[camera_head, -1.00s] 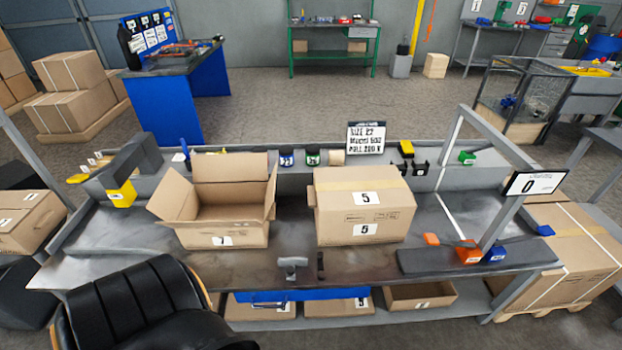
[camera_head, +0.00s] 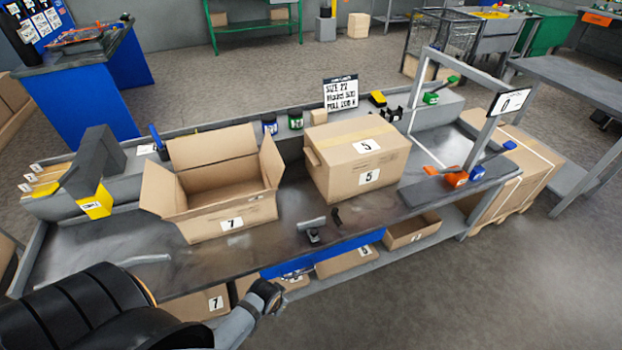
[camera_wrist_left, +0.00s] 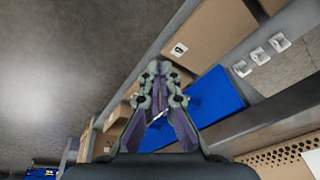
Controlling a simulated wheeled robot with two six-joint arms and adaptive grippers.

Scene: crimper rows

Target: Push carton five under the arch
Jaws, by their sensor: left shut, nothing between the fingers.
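Carton five (camera_head: 335,177) is a closed brown carton with a "5" label on its top and another on its front. It stands upright on the grey bench, left of the arch and apart from it. My left gripper (camera_wrist_left: 162,70) is shut and empty in the left wrist view. Below-bench cartons and a blue panel show beyond its fingers. My right gripper is not in view.
An open carton seven (camera_head: 205,220) stands left of carton five. A small stapler-like tool (camera_head: 312,230) lies in front. Orange (camera_head: 456,179) and blue (camera_head: 477,173) dispensers stand by the arch's near post. Cartons lie on the lower shelf.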

